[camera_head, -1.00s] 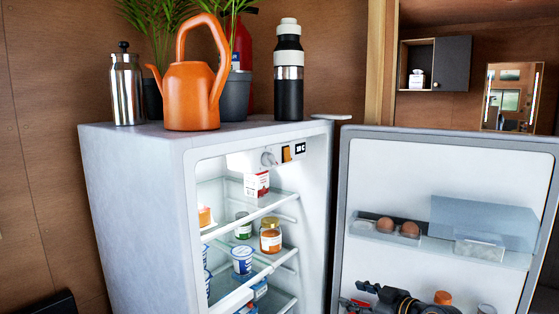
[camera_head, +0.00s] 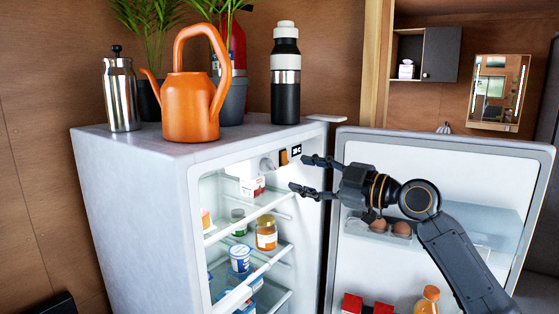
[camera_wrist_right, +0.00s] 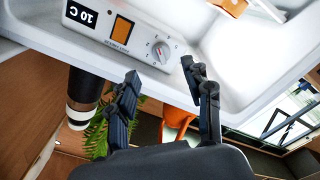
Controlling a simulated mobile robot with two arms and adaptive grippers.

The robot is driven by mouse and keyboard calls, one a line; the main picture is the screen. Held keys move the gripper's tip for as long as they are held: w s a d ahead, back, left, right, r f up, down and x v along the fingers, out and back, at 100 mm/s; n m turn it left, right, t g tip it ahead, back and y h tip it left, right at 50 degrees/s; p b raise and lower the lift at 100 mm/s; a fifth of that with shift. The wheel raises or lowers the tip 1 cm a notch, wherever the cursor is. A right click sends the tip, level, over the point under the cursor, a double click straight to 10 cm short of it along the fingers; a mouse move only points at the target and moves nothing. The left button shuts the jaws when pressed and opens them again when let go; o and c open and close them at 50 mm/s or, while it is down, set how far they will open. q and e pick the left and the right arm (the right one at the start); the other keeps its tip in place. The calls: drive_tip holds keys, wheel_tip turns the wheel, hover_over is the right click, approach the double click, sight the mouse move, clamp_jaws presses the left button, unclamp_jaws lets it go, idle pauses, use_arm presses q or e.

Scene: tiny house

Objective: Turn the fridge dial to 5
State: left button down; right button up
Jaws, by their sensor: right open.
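The fridge (camera_head: 130,200) stands with its door (camera_head: 400,148) open to the right. The dial (camera_head: 267,163) is a small white knob on the control panel at the top inside. In the right wrist view the dial (camera_wrist_right: 161,51) shows a red pointer mark and small numbers around it; I cannot read its setting. An orange switch (camera_wrist_right: 121,32) and a display (camera_wrist_right: 81,14) reading 10 C sit beside it. My right gripper (camera_head: 302,174) is open and empty at the fridge opening. In the wrist view its fingertips (camera_wrist_right: 162,72) lie on either side of the dial, apart from it. My left gripper is out of view.
An orange watering can (camera_head: 191,105), a steel flask (camera_head: 121,95) and a black bottle (camera_head: 285,90) stand on the fridge top. Jars and cartons fill the glass shelves (camera_head: 262,205) below the panel. The open door, with eggs and bottles, stands behind my right arm.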

sight(274, 168)
drive_tip(key=p+x, duration=0.2)
drive_tip(key=x, duration=0.4)
drive_tip(key=shift+r, duration=0.1)
drive_tip(key=shift+w+a+p, duration=0.3)
drive_tip(key=shift+w+a, duration=0.1)
drive_tip(key=shift+a, duration=0.1)
clamp_jaws()
